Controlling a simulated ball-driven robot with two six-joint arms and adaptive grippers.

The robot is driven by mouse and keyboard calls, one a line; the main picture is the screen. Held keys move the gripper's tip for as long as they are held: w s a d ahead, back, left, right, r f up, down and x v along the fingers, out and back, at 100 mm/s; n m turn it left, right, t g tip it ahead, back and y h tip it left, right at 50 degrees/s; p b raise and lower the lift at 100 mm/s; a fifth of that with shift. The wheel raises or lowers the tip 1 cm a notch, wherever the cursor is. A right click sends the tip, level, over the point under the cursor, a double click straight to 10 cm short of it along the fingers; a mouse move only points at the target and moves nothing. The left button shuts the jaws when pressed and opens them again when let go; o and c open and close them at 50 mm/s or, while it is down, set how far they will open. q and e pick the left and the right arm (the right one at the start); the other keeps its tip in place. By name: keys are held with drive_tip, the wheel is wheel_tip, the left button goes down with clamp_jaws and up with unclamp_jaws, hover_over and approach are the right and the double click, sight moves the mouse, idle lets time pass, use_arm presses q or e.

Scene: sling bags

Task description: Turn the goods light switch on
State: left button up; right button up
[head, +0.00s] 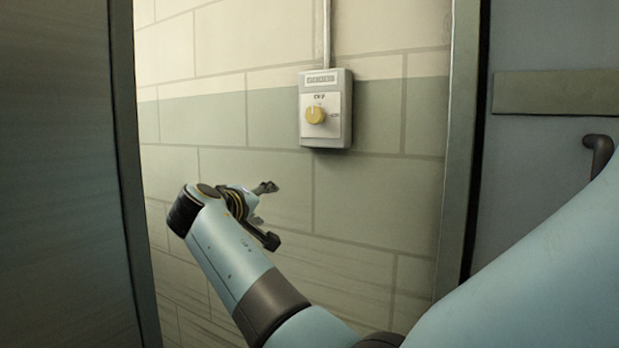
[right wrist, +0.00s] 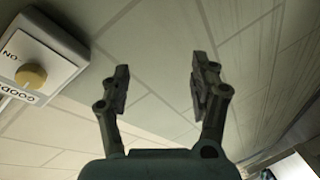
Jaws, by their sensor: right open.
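The goods light switch (head: 341,105) is a pale grey box on the tiled wall, with a white face and a round yellow knob (head: 315,115). Its top label is too small to read in the head view. In the right wrist view the box (right wrist: 72,45) is at the upper left, with GOODS and ON lettering beside the knob (right wrist: 35,75). A mark beside the knob is on its right in the head view; the knob's setting is unclear. My right gripper (head: 267,214) is open and empty, below and left of the box, apart from it. My left gripper is out of view.
A conduit (head: 327,35) runs up from the box. A doorway frame (head: 462,150) stands to the right, with a grey panel and a dark handle (head: 598,152) beyond it. A dark panel (head: 60,170) fills the left side. The wall around the switch is clear.

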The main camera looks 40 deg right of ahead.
sight(311, 114)
drive_tip(key=s+d+r+m+g+h+p, duration=0.1)
drive_tip(key=s+r+m+g+h, duration=0.15)
drive_tip(key=r, duration=0.65)
drive_tip(key=s+d+r+m+g+h, duration=0.1)
drive_tip(key=s+r+m, duration=0.2)
drive_tip(key=r, duration=0.7)
drive_tip(key=x, duration=0.5)
drive_tip(key=p+x, duration=0.1)
drive_tip(key=x, duration=0.3)
drive_tip(key=shift+w+d, duration=0.45)
drive_tip(key=shift+d, duration=0.35)
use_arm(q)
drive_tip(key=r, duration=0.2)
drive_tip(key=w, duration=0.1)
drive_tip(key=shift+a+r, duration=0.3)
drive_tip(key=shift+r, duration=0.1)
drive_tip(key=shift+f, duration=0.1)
use_arm(e)
drive_tip(key=shift+f, duration=0.1)
drive_tip(key=c, duration=1.1)
